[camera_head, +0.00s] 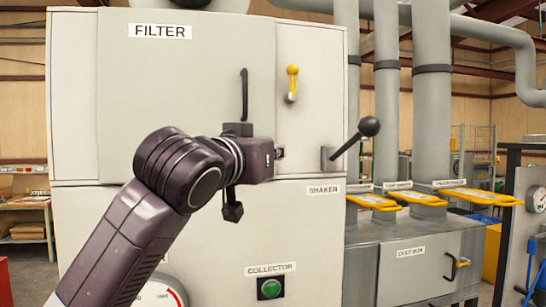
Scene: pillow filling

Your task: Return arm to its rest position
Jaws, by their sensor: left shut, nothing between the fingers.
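My left arm (125,245) comes in from the lower left and is raised in front of the grey filter cabinet (190,90). My left gripper (279,153) is at its end, pointing right, shut and empty. It is left of the shaker lever (369,126), which has a black ball knob and tilts up to the right. A gap shows between the gripper and the lever. The arm hides part of the cabinet front. My right gripper is out of view.
The cabinet carries a black door handle (244,95), a yellow-knobbed lever (292,80) and a green collector button (270,288). A gauge (160,292) is partly behind my arm. Yellow gate plates (373,201) jut from the pipes at right, above the dust bin (410,270).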

